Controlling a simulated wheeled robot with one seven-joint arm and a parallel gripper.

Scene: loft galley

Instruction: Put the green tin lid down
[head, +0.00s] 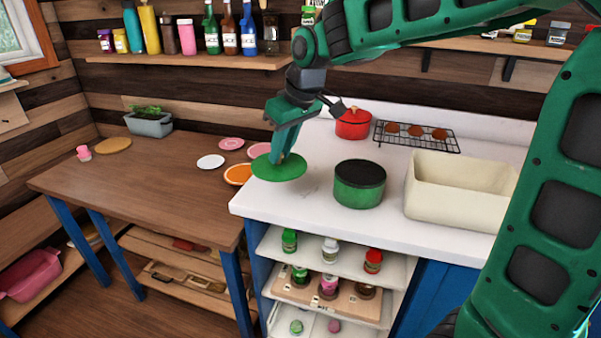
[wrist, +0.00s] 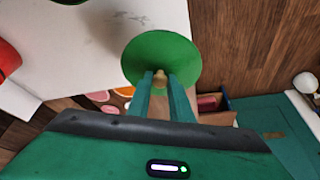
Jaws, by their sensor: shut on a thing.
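The green tin lid (head: 268,170) is a flat round disc with a small tan knob. My gripper (head: 283,157) is shut on the knob and holds the lid level near the left front corner of the white counter (head: 308,208). In the wrist view the lid (wrist: 160,50) lies beyond the two fingers of my gripper (wrist: 160,80), which pinch the knob. I cannot tell how high the lid is above the counter. A green tin (head: 358,190) with a dark top stands on the counter to the right of the lid.
A cream bin (head: 450,190), a red pot (head: 353,124) and a wire rack (head: 417,136) stand on the counter. The wooden table (head: 140,180) at left holds a white plate (head: 210,162) and an orange plate (head: 238,175). Its front middle is clear.

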